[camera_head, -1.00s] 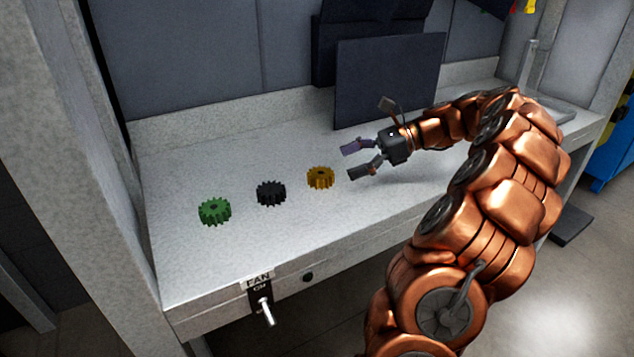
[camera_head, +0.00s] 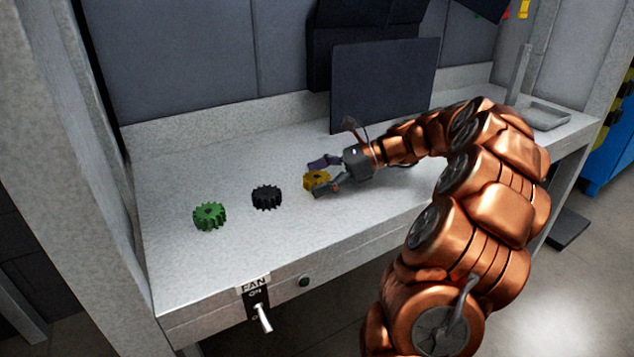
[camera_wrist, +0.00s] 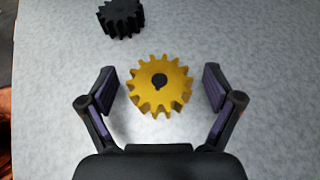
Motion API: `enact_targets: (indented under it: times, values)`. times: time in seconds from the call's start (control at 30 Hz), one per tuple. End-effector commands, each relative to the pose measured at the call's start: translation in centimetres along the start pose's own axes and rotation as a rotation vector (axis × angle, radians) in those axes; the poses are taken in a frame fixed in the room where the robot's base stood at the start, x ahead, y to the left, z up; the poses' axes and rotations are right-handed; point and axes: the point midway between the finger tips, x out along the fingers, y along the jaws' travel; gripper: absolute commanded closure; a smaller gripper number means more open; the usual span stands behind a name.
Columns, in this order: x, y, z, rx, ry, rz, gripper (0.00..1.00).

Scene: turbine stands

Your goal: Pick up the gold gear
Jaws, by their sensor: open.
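The gold gear (camera_head: 314,181) lies flat on the grey bench, at the right end of a row of gears. My gripper (camera_head: 319,176) is open, with one finger on each side of it. In the wrist view the gold gear (camera_wrist: 159,86) sits between the spread fingers of my gripper (camera_wrist: 160,88), with a gap on both sides. Its dark centre hole faces the camera. In the head view my near finger hides part of the gear.
A black gear (camera_head: 267,197) lies just left of the gold one, and a green gear (camera_head: 210,216) lies farther left. A dark upright panel (camera_head: 384,85) stands behind my gripper. A fan switch (camera_head: 260,312) sticks out from the bench front.

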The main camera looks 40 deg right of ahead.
Motion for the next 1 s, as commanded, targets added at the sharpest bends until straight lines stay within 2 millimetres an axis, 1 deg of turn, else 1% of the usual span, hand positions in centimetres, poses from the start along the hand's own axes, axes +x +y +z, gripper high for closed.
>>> enact_targets:
  times: [0.07, 0.9, 0.93, 1.0]
  values:
    - [-0.01, 0.01, 0.02, 0.000, 0.000, 0.000, 0.11]
    - [-0.02, 0.03, 0.02, 0.001, -0.001, 0.001, 0.98]
    - [-0.01, 0.03, 0.02, 0.001, -0.001, 0.001, 1.00]
    - [-0.02, 0.02, 0.07, 0.000, -0.002, 0.001, 1.00]
